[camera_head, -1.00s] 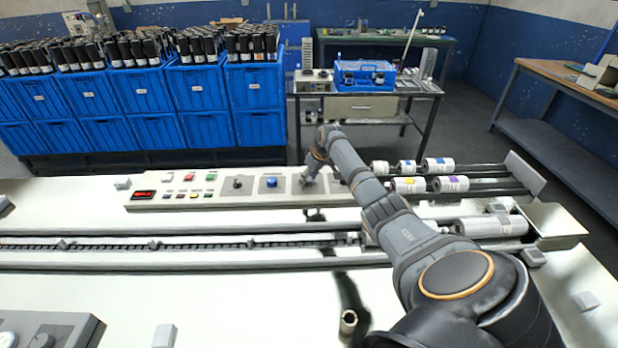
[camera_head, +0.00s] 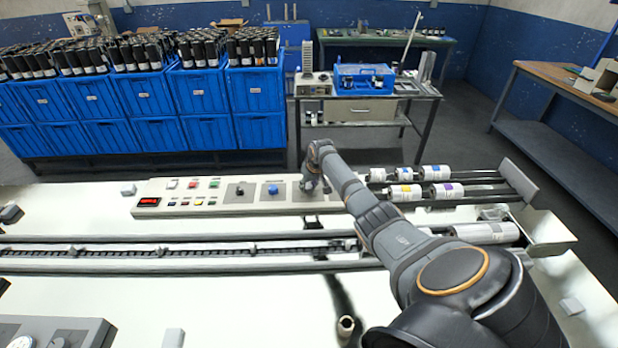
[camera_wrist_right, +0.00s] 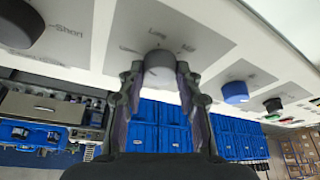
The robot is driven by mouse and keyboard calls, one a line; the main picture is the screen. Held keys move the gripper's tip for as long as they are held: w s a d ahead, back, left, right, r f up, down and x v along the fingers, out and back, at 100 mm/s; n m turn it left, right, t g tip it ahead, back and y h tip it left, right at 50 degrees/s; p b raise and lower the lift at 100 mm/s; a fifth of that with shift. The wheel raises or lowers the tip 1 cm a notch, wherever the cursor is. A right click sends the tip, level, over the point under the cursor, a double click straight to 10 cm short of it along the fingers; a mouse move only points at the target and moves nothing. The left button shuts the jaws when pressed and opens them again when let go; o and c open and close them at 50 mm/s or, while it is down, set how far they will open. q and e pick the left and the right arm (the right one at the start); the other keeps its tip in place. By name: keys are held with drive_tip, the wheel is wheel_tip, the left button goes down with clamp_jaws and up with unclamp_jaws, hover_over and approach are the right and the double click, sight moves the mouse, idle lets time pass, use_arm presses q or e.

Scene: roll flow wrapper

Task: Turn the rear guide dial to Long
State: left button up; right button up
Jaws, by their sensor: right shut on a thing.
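The grey dial (camera_wrist_right: 159,68) sits on a grey plate of the control panel, with printed labels beside it in the right wrist view. One label reads "Long"; the others are too small or blurred to read surely. My right gripper (camera_wrist_right: 158,80) is shut on this dial, one finger on each side. In the head view my right gripper (camera_head: 312,187) is at the panel, right of the blue knob (camera_head: 273,189), and hides the dial. I cannot tell which label the dial points to. My left gripper is not in view.
A black knob (camera_wrist_right: 22,24) near a "Short" label and a blue knob (camera_wrist_right: 235,92) flank the dial in the right wrist view. Printed rolls (camera_head: 405,193) lie on rails right of my arm. A conveyor chain (camera_head: 120,252) runs in front of the panel.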

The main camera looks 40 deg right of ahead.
drive_tip(key=shift+w+a+r+m+h+p, duration=0.1)
drive_tip(key=shift+r+m+h+p, duration=0.2)
drive_tip(key=shift+m+p, duration=0.5)
drive_tip(key=shift+f+m+g+h, duration=0.15)
drive_tip(key=shift+m+g+h, duration=0.2)
drive_tip(key=shift+m, duration=0.65)
drive_tip(key=shift+w+f+m+h+p, duration=0.1)
drive_tip(key=shift+m+h+p, duration=0.25)
drive_tip(key=shift+m, duration=0.75)
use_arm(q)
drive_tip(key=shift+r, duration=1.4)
use_arm(e)
drive_tip(key=shift+m+g, duration=0.45)
drive_tip(key=shift+m, duration=0.45)
drive_tip(key=shift+h, duration=0.3)
drive_tip(key=o, duration=1.1)
drive_tip(key=shift+o, duration=0.2)
